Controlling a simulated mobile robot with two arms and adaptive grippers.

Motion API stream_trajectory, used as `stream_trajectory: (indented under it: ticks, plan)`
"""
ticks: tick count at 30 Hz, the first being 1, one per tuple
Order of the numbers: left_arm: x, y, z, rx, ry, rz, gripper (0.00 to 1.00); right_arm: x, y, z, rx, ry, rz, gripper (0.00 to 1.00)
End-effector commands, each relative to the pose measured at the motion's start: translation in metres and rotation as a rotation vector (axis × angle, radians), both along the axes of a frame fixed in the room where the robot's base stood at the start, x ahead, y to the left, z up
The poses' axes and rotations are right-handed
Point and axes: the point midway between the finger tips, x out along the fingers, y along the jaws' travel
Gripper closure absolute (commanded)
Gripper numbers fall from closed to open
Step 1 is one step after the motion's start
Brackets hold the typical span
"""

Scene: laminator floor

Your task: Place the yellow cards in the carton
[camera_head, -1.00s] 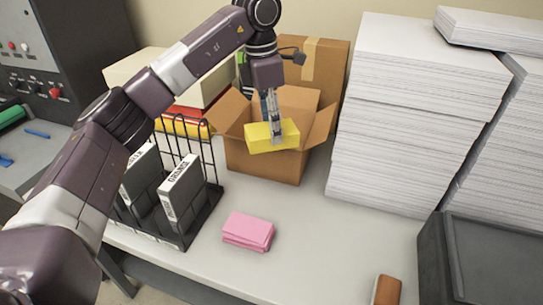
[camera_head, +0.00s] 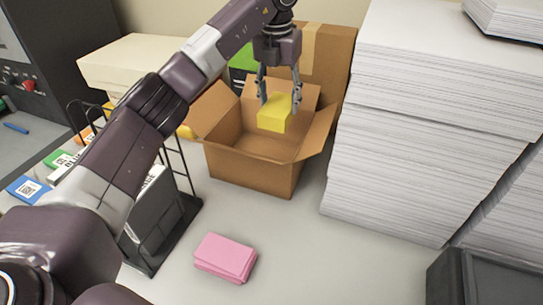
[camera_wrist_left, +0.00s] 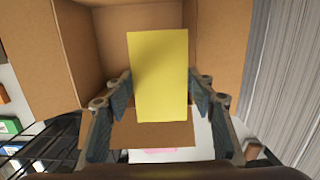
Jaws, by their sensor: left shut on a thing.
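The stack of yellow cards (camera_head: 274,113) is held at the far side of the open brown carton (camera_head: 240,170). In the left wrist view the yellow cards (camera_wrist_left: 160,75) stand between the two fingers, with the carton walls around and behind them. My left gripper (camera_head: 279,97) is shut on the yellow cards, one finger on each side. The carton's flaps are spread outward, and the part of its floor that shows is bare. Whether the stack's lower edge is below the rim is hard to tell. My right gripper is not in view.
A pink card stack (camera_head: 225,257) lies on the table in front of the carton. Tall white paper stacks (camera_head: 425,130) stand close on the right. A black wire rack (camera_head: 180,215) is on the left, and a closed carton (camera_head: 325,60) stands behind.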

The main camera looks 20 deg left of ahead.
Motion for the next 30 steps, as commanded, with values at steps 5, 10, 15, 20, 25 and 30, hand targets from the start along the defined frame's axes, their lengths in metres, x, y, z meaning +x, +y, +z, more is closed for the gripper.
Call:
stream_trajectory:
  ticks: [5,10,15,20,25,30]
  plan:
    - [0.000,0.000,-0.022,-0.001,0.000,0.000,0.87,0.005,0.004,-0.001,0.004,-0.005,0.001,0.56]
    - [-0.002,0.001,-0.063,0.000,0.004,0.000,0.87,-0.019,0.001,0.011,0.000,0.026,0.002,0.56]
    - [-0.003,0.000,-0.108,-0.002,0.004,0.000,0.87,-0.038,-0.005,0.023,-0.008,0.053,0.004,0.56]
    - [-0.002,0.000,-0.144,-0.002,0.000,-0.001,0.87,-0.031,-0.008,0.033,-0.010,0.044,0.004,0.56]
    - [-0.001,0.000,-0.163,-0.001,-0.002,-0.001,0.87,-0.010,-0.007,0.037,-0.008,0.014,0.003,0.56]
    - [-0.003,-0.001,-0.183,-0.002,0.001,-0.002,0.87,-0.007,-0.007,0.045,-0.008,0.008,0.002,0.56]
